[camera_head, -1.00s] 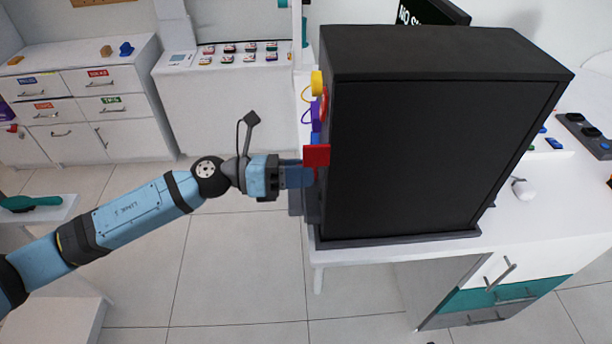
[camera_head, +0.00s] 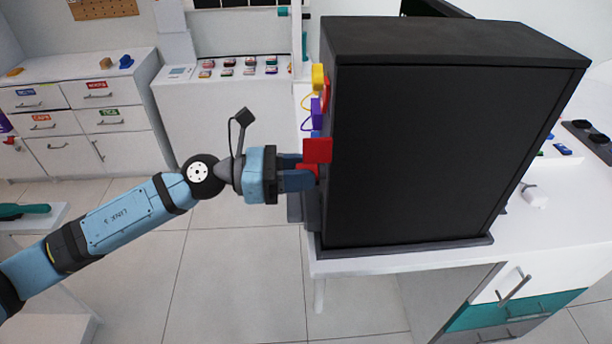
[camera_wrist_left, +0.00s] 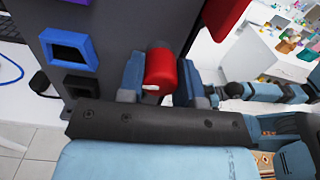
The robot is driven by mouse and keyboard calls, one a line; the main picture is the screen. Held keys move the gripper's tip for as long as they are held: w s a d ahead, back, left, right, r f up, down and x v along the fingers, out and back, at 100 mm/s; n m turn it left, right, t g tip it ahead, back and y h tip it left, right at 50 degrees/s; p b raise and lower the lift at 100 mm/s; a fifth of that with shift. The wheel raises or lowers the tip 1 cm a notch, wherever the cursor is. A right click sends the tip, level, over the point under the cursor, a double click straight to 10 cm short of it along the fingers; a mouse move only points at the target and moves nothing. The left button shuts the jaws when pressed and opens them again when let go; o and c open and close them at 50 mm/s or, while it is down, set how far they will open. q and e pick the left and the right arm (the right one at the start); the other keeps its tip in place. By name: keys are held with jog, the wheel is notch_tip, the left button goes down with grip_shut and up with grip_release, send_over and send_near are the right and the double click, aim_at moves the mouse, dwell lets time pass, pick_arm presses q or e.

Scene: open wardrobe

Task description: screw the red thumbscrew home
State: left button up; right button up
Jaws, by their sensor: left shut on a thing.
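The red thumbscrew (camera_wrist_left: 160,68) is a short red cylinder with a small white mark, seen between the two blue fingers in the left wrist view. My left gripper (camera_head: 309,170) is shut on it at the left face of the black cabinet (camera_head: 440,150). In the head view only a little red of the thumbscrew (camera_head: 307,168) shows between the fingers. A square red plate (camera_head: 318,150) stands out from that face just above the fingers. How deep the thumbscrew sits is hidden. My right gripper is not in view.
On the same face sit a blue square frame (camera_wrist_left: 70,48), a dark block under it, and yellow (camera_head: 318,77) and purple (camera_head: 316,106) parts. The cabinet stands on a white table (camera_head: 370,262). Open floor lies left of it.

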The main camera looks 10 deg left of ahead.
pick_arm(q)
jog(key=shift+r, duration=0.1)
jog(key=o, duration=1)
jog(key=shift+c, duration=0.2)
